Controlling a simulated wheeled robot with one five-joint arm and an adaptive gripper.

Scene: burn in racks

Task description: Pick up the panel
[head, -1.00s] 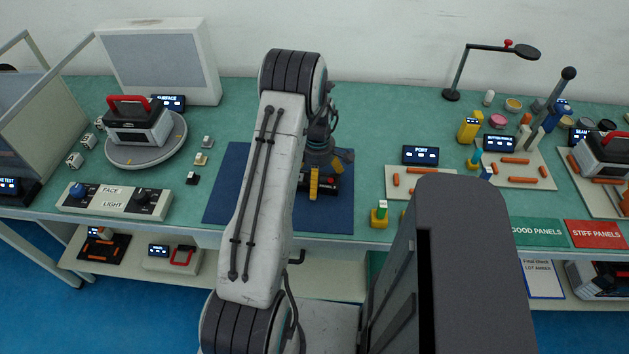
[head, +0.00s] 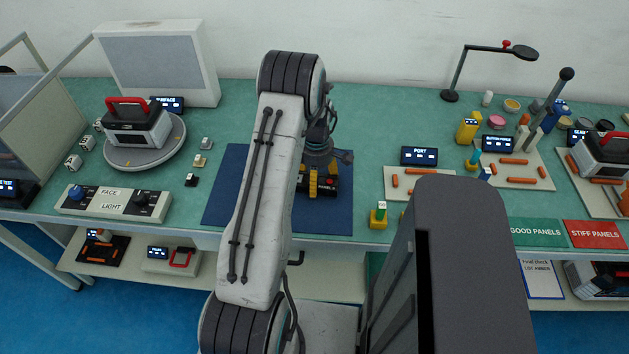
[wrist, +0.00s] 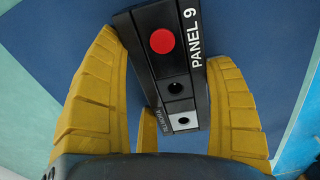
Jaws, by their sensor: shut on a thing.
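The panel (wrist: 182,68) is a black block labelled PANEL 9, with a red round button and grey sections with dark holes. It lies between the yellow fingers of my gripper (wrist: 163,52) in the wrist view and looks tilted there. In the head view my gripper (head: 322,184) is shut on the panel (head: 303,184) over the blue mat (head: 225,195). My arm hides part of the mat and perhaps part of the panel. I cannot tell whether the panel still touches the mat.
The PORT display (head: 419,156) and a board with orange pieces stand right of the mat. The green GOOD PANELS mat (head: 537,232) and red STIFF PANELS mat (head: 598,234) lie at the front right. A turntable (head: 168,150) carrying a device stands at the left.

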